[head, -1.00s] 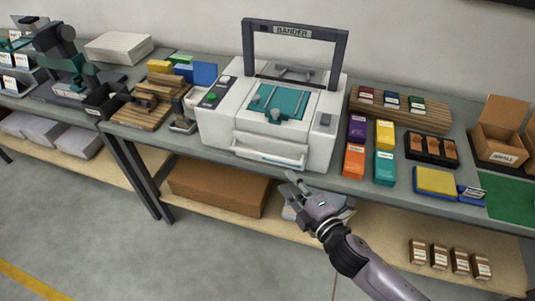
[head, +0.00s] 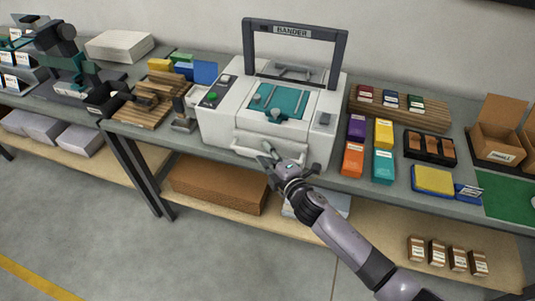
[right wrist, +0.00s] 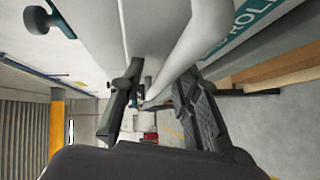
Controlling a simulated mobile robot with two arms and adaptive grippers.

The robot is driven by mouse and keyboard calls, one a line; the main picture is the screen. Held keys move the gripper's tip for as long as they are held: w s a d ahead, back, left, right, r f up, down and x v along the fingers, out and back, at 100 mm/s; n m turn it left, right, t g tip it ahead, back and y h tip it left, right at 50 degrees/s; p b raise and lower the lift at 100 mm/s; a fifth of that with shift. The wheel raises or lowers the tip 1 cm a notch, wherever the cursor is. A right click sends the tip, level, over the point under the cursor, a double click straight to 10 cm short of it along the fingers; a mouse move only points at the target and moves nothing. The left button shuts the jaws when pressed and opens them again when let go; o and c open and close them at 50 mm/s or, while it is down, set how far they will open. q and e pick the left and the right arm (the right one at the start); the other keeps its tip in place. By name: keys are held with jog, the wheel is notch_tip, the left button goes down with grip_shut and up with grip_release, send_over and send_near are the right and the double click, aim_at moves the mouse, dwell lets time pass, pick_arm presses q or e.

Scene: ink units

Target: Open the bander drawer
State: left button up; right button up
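The white bander (head: 222,128) stands on the bench with its dark arch above a teal top plate. Its drawer is low on the front and looks closed. The drawer's white bar handle (head: 243,152) shows left of my right gripper (head: 267,154), which hides its right part. In the right wrist view the handle (right wrist: 190,45) runs between the two dark fingers of the right gripper (right wrist: 158,108). The fingers are apart, with gaps beside the bar; contact cannot be made out. My left gripper is not in view.
Colored boxes (head: 355,158) stand right of the bander, with a wooden rack (head: 410,114) behind them. A wooden fixture (head: 150,100) is to its left. A lower shelf with a brown carton (head: 215,188) lies under the bench. The floor in front is clear.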

grip_shut()
dwell(0.8)
